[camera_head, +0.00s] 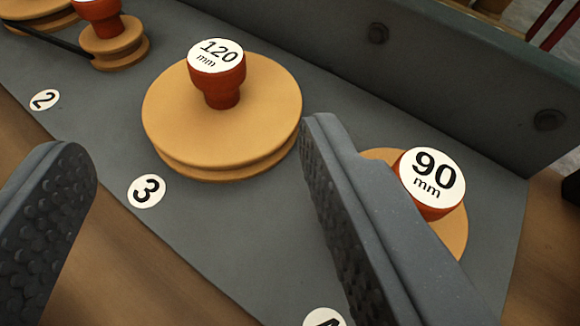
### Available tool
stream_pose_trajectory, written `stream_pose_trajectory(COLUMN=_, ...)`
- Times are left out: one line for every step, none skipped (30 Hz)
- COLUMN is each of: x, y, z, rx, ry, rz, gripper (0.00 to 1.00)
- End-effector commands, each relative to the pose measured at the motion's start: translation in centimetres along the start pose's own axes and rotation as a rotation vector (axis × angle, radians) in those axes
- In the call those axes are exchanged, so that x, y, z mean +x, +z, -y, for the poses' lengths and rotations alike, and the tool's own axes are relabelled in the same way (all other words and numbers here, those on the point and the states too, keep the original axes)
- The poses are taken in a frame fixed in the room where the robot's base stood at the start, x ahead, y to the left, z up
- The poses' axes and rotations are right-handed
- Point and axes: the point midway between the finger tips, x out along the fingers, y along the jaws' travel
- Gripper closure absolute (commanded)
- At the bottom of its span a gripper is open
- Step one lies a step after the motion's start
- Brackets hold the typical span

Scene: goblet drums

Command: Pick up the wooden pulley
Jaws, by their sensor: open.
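Several wooden pulleys with red knobs stand on a grey board. The large wooden pulley (160,120) has a knob marked "120 mm" and sits beside the number 3 label. A second pulley (455,235), marked "90 mm", is at the right, partly hidden behind my right finger. A small pulley (113,48) with a red knob is at the top left near label 2. My gripper (200,145) is open and empty. Its two dark, studded fingers are spread wide in the foreground, and the 120 mm pulley shows between and beyond them. I cannot tell their exact distance from it.
The grey board (215,235) has a raised wall (450,70) with bolts behind the pulleys. A dark belt (45,40) runs to the small pulley from another at the top-left corner. Brown wooden table (125,270) shows in front. Board between label 3 and label 4 is bare.

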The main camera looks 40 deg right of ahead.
Motion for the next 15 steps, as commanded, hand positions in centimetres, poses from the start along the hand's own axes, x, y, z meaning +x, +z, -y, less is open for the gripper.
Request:
stream_pose_trajectory(x=0.2, y=0.6, z=-0.3, rx=0.006, ry=0.001, rz=0.0, gripper=0.41)
stream_pose_trajectory(x=0.3, y=0.7, z=-0.3, rx=0.007, ry=0.001, rz=-0.001, gripper=0.41)
stream_pose_trajectory(x=0.7, y=0.8, z=-0.4, rx=0.008, ry=0.001, rz=-0.002, gripper=0.41)
stream_pose_trajectory(x=1.0, y=0.8, z=-0.4, rx=0.008, ry=0.001, rz=-0.003, gripper=0.41)
stream_pose_trajectory(x=1.4, y=0.7, z=-0.4, rx=0.007, ry=0.001, rz=-0.004, gripper=0.41)
stream_pose_trajectory(x=2.0, y=0.7, z=-0.4, rx=0.007, ry=0.001, rz=-0.004, gripper=0.41)
stream_pose_trajectory(x=2.5, y=0.7, z=-0.4, rx=0.006, ry=0.001, rz=-0.003, gripper=0.41)
stream_pose_trajectory(x=3.0, y=0.8, z=-0.3, rx=0.006, ry=0.0, rz=-0.002, gripper=0.41)
stream_pose_trajectory(x=3.7, y=0.8, z=-0.3, rx=0.006, ry=0.0, rz=-0.001, gripper=0.41)
stream_pose_trajectory(x=4.2, y=0.8, z=-0.3, rx=0.006, ry=0.001, rz=-0.001, gripper=0.41)
stream_pose_trajectory(x=4.7, y=0.8, z=-0.3, rx=0.006, ry=0.001, rz=-0.001, gripper=0.41)
stream_pose_trajectory(x=5.4, y=0.8, z=-0.3, rx=0.005, ry=0.001, rz=-0.002, gripper=0.41)
stream_pose_trajectory(x=5.9, y=0.8, z=-0.3, rx=0.005, ry=0.001, rz=-0.002, gripper=0.41)
stream_pose_trajectory(x=6.3, y=0.8, z=-0.3, rx=0.005, ry=0.0, rz=-0.002, gripper=0.41)
stream_pose_trajectory(x=6.8, y=0.7, z=-0.2, rx=0.005, ry=-0.001, rz=-0.003, gripper=0.41)
